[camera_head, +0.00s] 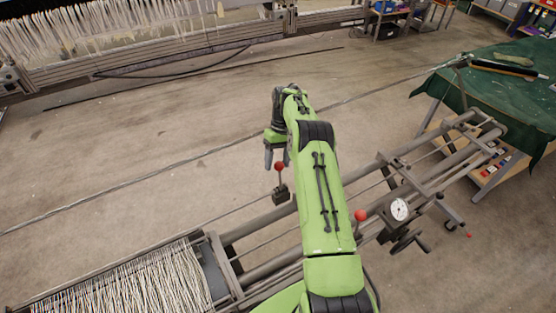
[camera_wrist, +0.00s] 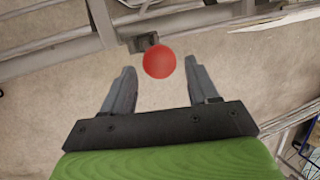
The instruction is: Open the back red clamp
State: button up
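The back red clamp's ball knob (camera_head: 279,167) stands on a dark clamp block (camera_head: 281,193) on the far rail of the frame. My gripper (camera_head: 276,161) is right above and around that area in the head view, pointing down, partly hidden by my green arm. In the wrist view the red ball (camera_wrist: 159,61) lies between and just beyond the two grey fingers of my gripper (camera_wrist: 160,82). The fingers are apart, with clear gaps on both sides of the ball. A second red ball knob (camera_head: 361,215) is on the near rail, right of my arm.
A round dial gauge (camera_head: 399,209) and a dark hand crank (camera_head: 407,242) sit on the near rail. White warp threads (camera_head: 150,282) fill the frame at lower left. A table with a green cloth (camera_head: 500,90) stands at right. The floor behind the frame is mostly clear.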

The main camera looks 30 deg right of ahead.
notch_tip(320, 180, up, 10)
jog(key=shift+r, duration=0.15)
dwell(0.4)
dwell(0.3)
